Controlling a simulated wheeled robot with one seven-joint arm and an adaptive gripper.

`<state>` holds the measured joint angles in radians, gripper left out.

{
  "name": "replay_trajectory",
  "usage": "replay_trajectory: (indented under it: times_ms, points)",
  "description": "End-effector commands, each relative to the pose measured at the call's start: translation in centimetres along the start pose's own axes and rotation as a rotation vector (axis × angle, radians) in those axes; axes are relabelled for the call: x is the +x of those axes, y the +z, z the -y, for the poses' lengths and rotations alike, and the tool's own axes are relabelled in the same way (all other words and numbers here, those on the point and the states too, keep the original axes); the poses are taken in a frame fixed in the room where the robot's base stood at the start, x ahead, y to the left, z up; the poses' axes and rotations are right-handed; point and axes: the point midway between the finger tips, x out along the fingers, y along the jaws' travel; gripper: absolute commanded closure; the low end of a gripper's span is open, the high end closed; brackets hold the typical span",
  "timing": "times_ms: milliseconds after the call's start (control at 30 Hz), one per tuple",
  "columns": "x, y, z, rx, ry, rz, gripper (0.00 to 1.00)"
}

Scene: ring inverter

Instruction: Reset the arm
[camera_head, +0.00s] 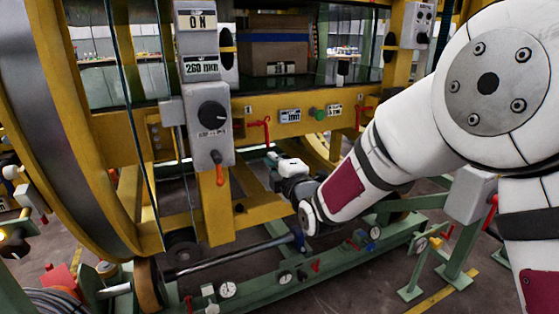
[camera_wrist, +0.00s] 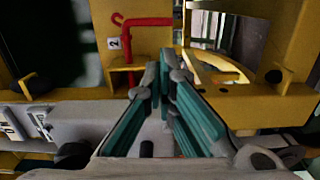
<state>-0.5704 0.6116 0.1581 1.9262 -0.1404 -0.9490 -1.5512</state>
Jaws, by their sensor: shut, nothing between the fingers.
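My white arm (camera_head: 390,155) reaches in from the right in the head view, bent at a large joint, its forearm sloping down to the left. Its dark wrist end is low in front of the yellow ring frame (camera_head: 285,107). In the wrist view my gripper (camera_wrist: 161,72) has its teal-padded fingers meeting at the tips, shut with nothing between them. A red bent handle (camera_wrist: 145,22) on a yellow bracket, beside a label "2", shows beyond and slightly left of the fingertips. The fingertips do not show clearly in the head view.
A grey control box (camera_head: 208,125) with a black knob and orange-tipped lever hangs at left centre. A green base rail (camera_head: 330,262) with gauges runs below my arm. A grey box on a green stand (camera_head: 470,195) is at right. Open floor shows at lower right.

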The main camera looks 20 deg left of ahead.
Motion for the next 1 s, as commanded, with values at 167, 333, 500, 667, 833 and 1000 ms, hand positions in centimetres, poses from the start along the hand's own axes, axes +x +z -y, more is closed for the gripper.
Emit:
replay_trajectory:
  times_ms: [167, 333, 500, 667, 833, 1000]
  points:
    - [0.0, 0.0, 0.0, 0.001, -0.001, 0.0, 1.0]
    - [-1.3, 2.1, -1.0, 0.053, -0.059, 0.038, 1.0]
    - [-6.4, 7.4, -2.9, 0.224, -0.224, 0.172, 1.0]
    - [-14.0, 11.9, -3.9, 0.444, -0.381, 0.361, 1.0]
    - [-23.9, 14.8, -4.2, 0.699, -0.507, 0.599, 1.0]
    - [-34.9, 15.2, -3.8, 0.97, -0.589, 0.865, 1.0]
